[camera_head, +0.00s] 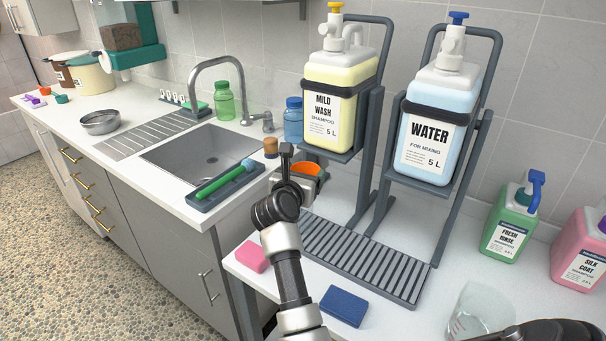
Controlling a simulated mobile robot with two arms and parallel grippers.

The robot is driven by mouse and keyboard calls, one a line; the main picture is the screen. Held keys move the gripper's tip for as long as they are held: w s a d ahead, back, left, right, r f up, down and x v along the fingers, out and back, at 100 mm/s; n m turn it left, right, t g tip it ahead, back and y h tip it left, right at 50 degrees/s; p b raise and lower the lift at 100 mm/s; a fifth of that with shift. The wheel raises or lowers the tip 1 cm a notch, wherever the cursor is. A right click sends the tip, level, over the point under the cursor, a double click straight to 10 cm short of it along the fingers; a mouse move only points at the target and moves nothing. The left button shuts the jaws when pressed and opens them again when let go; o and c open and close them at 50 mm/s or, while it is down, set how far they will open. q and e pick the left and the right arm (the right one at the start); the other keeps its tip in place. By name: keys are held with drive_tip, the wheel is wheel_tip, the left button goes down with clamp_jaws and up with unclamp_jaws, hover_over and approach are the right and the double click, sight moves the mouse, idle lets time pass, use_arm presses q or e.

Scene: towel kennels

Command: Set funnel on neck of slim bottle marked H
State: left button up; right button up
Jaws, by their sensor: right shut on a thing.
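My right gripper (291,168) is above the counter between the sink and the pump stand. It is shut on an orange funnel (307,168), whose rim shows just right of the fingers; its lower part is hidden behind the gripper. No letter H can be read on any bottle. A green bottle (224,100) stands behind the sink, a blue bottle (293,120) stands behind the gripper, and a small brown-topped container (271,147) is left of the gripper. Which one is the slim bottle I cannot tell. My left gripper is not in view.
Large jugs of shampoo (331,99) and water (434,128) sit in a grey stand above a slatted drain tray (345,259). A pink sponge (251,257), blue sponge (344,306) and clear beaker (481,308) are on the near counter. The sink (205,160) is left.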

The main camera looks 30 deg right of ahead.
drive_tip(key=o, duration=1.1)
drive_tip(key=shift+c, duration=0.2)
